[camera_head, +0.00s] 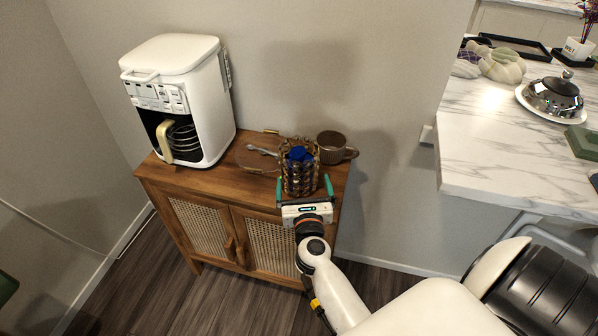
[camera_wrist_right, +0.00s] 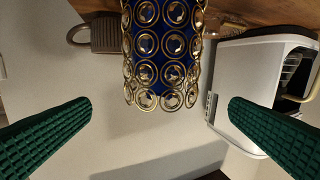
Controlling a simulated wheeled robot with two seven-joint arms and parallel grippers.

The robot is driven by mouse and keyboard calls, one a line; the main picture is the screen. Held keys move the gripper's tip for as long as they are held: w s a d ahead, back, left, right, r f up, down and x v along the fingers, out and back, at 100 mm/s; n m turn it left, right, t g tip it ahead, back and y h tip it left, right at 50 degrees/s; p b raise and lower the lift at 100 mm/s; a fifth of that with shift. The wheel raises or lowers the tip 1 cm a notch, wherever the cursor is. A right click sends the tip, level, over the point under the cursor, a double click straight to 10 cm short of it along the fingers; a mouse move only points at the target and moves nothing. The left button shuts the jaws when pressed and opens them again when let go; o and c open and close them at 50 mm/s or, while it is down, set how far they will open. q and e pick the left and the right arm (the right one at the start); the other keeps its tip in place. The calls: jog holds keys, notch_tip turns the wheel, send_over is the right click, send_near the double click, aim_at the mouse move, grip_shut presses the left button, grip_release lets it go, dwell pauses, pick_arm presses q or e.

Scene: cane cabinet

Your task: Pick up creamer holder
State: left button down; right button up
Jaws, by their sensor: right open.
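The creamer holder (camera_head: 300,178) is a gold basket of linked rings with dark blue contents. It stands upright near the front right of the wooden cabinet top. My right gripper (camera_head: 305,182) is open, its green fingers to the left and right of the holder in the head view. In the right wrist view the holder (camera_wrist_right: 161,50) hangs from the top of the picture, centred between the two spread fingers (camera_wrist_right: 160,108). I see a gap on each side and no contact. My left gripper is not in view.
A white coffee maker (camera_head: 178,95) stands on the cabinet (camera_head: 190,182) at left. A clear plate (camera_head: 250,160) with a spoon lies left of the holder, and a brown mug (camera_head: 332,146) stands behind right. A marble counter (camera_head: 510,165) is at right.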

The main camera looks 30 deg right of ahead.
aim_at(299, 150)
jog(key=x, duration=0.3)
jog(key=p+x, duration=0.1)
jog(key=x, duration=0.3)
jog(key=shift+w+d+r, duration=0.1)
jog(key=shift+w+r, duration=0.05)
jog(key=shift+r, duration=0.05)
jog(key=x, duration=0.4)
jog(key=shift+w+f, duration=0.1)
jog(key=shift+w, duration=0.25)
jog(key=shift+c, duration=1.2)
jog(key=c, duration=1.2)
